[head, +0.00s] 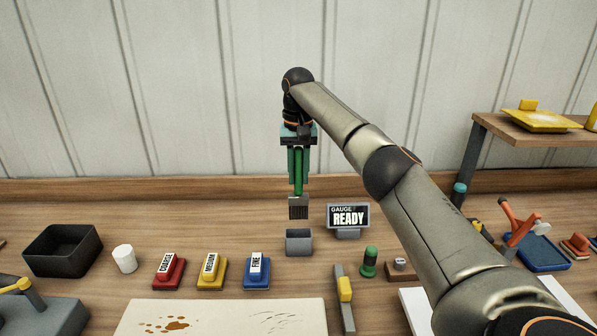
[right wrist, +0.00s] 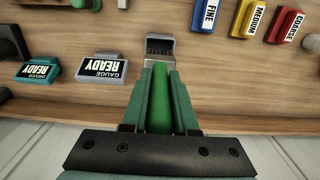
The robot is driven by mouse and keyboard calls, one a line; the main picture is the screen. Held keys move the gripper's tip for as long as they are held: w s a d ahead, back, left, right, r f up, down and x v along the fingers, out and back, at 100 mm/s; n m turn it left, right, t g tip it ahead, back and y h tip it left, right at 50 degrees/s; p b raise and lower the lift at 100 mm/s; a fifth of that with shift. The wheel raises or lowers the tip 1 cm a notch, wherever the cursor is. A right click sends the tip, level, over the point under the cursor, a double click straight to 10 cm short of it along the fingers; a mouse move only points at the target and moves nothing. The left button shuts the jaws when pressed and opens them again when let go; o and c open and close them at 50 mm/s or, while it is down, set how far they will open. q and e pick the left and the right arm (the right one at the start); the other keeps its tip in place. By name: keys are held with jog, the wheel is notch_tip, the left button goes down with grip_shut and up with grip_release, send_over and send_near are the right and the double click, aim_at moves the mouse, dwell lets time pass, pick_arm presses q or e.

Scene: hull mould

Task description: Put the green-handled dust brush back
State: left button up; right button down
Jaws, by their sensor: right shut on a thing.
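My right gripper (head: 298,180) is shut on the green handle of the dust brush (head: 298,207). The brush hangs upright with its metal band and dark bristles pointing down. It is held above a small grey open holder (head: 298,242) on the bench, with a gap visible between bristle tips and holder in the head view. In the right wrist view the green handle (right wrist: 161,105) lies between the fingers of the gripper (right wrist: 160,85). There the brush head largely covers whatever is below it. My left gripper is out of view.
A gauge sign reading READY (head: 348,218) stands right of the holder. Blue FINE (head: 257,271), yellow MEDIUM (head: 212,272) and red COARSE (head: 168,271) blocks stand front-left. A black bin (head: 62,250) and white cylinder (head: 124,259) are farther left. A raised shelf (head: 530,130) is at right.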

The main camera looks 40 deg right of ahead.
aim_at(298, 205)
notch_tip(298, 205, down, 9)
jog(key=shift+b, duration=0.3)
jog(key=shift+f, duration=0.7)
dwell(0.3)
jog(key=shift+p, duration=0.55)
jog(key=shift+f, duration=0.1)
jog(key=shift+f, duration=0.5)
jog(key=c, duration=0.6)
grip_release()
notch_tip(298, 205, up, 12)
jog(key=shift+r+b, duration=0.25)
jog(key=shift+b, duration=0.1)
